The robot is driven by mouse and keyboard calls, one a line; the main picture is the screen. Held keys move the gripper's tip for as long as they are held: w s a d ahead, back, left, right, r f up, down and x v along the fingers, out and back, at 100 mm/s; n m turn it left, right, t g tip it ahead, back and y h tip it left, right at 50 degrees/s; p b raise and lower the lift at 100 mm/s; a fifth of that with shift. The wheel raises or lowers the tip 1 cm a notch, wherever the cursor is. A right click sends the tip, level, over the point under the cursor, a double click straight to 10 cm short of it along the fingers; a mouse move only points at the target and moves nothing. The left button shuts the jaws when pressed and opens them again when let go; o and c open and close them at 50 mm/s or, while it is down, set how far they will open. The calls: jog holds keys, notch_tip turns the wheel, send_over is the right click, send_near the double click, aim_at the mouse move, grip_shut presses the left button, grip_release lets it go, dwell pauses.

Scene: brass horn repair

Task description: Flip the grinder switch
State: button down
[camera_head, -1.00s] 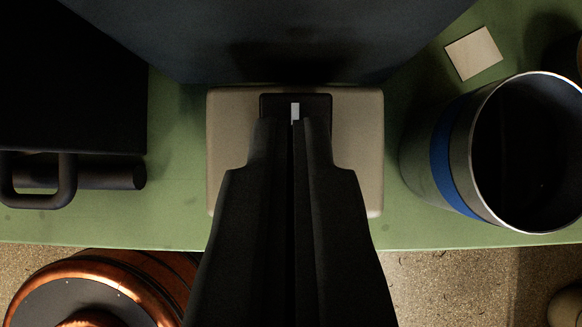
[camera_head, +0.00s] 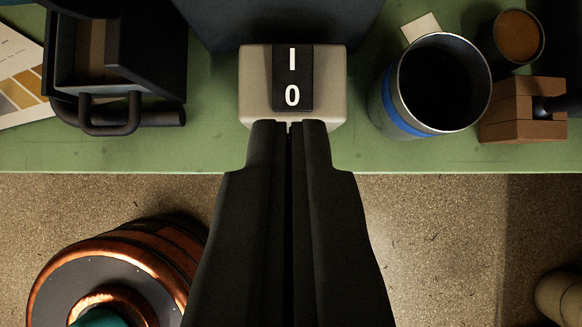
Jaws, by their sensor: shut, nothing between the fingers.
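The grinder switch (camera_head: 292,78) is a black rocker marked with a white I above a white 0. It sits on a beige box (camera_head: 257,88) at the front of the green bench, below a large dark body. My gripper (camera_head: 289,124) is shut and empty. In the picture its fingertips overlap the lower edge of the beige box, just below the 0. Both marks on the rocker are in plain view. I cannot tell which side of the rocker is pressed in.
The green bench (camera_head: 205,150) holds a grey cup with a blue band (camera_head: 386,107) at right, a wooden block (camera_head: 503,125), a small brown-filled pot (camera_head: 518,37) and a pale square (camera_head: 421,27). A black handled box (camera_head: 170,75) stands left. A copper-rimmed drum (camera_head: 50,277) is on the floor.

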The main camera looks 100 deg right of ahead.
jog(key=shift+s+d+r, duration=1.2)
jog(key=shift+s+d, duration=0.05)
jog(key=s+a+r+m+t+h, duration=0.1)
jog(key=s+m+t, duration=0.3)
jog(key=s, duration=1.3)
jog(key=s+a+r+m+t+h, duration=0.1)
jog(key=s+a+m+t+h, duration=0.3)
jog(key=s, duration=1.4)
jog(key=m+t, duration=0.1)
jog(key=t, duration=0.2)
jog(key=shift+s+r+t+h, duration=0.2)
jog(key=shift+r+t+h, duration=0.1)
jog(key=shift+r+t, duration=0.1)
jog(key=shift+a, duration=0.15)
